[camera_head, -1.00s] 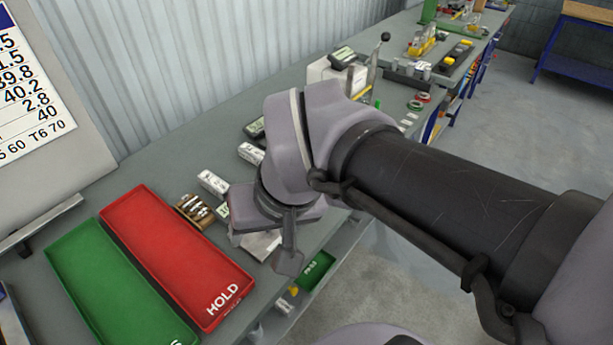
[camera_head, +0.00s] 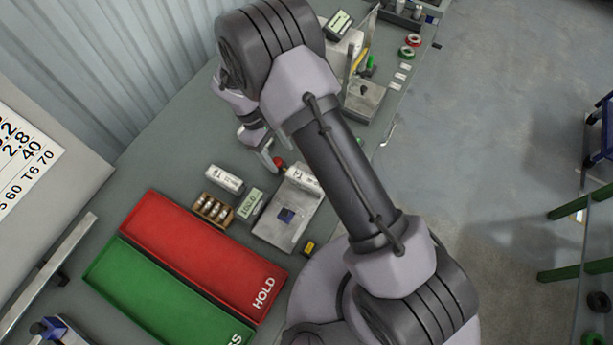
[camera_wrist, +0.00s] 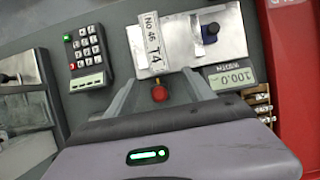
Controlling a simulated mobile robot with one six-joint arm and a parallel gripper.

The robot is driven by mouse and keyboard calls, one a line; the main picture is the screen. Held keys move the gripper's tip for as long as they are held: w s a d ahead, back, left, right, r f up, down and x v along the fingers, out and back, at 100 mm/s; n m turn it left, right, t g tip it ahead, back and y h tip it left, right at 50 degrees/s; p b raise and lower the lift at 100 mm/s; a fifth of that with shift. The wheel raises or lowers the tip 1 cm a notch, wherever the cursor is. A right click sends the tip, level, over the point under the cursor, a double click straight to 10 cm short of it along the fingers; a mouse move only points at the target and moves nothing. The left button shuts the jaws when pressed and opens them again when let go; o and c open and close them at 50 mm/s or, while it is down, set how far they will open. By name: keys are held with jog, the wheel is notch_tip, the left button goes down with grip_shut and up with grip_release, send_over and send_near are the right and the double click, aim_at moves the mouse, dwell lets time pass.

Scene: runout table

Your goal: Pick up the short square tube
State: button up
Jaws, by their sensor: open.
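I cannot identify the short square tube with certainty. A small dark blue block (camera_head: 287,215) lies on a bright metal plate (camera_head: 271,232); its shape is too small to tell as a tube. In the wrist view the block (camera_wrist: 210,33) is beyond my right fingertip, on the plate (camera_wrist: 228,52). A white piece marked "No 46 T4" (camera_wrist: 153,38) lies across the plate's left part. My gripper (camera_wrist: 158,80) is open, with a red knob (camera_wrist: 159,93) visible between its fingers and nothing held. In the head view my gripper (camera_head: 266,158) is left of the plate's far end, partly hidden by the arm.
A red HOLD tray (camera_head: 200,250) and a green tray (camera_head: 150,290) lie at the front left. A brown box of small cylinders (camera_head: 212,209) and a width display (camera_head: 250,203) stand beside the plate. A keypad device (camera_wrist: 88,58) is left in the wrist view.

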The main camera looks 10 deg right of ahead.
aim_at(290, 171)
jog(key=x, duration=0.7)
jog(key=shift+w+f, duration=0.25)
jog(key=shift+f, duration=0.05)
grip_shut()
